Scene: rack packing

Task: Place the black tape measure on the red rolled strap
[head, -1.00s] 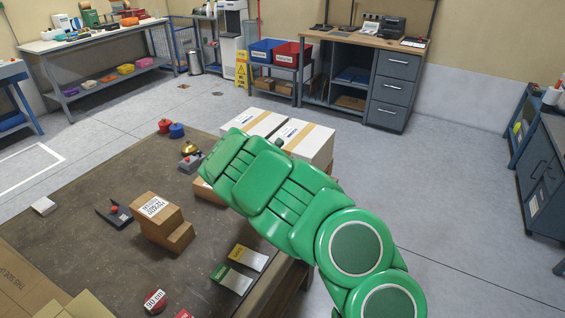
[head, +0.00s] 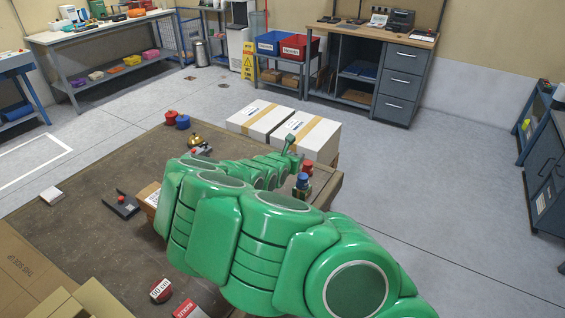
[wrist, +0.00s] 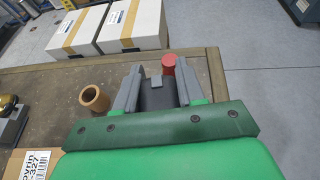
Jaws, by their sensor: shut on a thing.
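My gripper (wrist: 158,70) is shut on the black tape measure (wrist: 155,98), which shows as a dark body between the two grey fingers in the wrist view. The red rolled strap (wrist: 168,64) is a red cylinder near the table's far edge. In the wrist view it shows just past the right part of the held thing, partly covered by the finger. In the head view my arm hides the tape measure, and a red round thing (head: 307,166) shows beside the arm's end. The height gap between tape measure and strap cannot be told.
A tan roll (wrist: 95,98) stands left of my gripper. Two white boxes (wrist: 132,24) lie beyond the table edge. A bell (head: 195,140) is at the table's back. A blue-topped item (head: 303,181) is near the red one. Cardboard boxes (head: 25,265) lie at front left.

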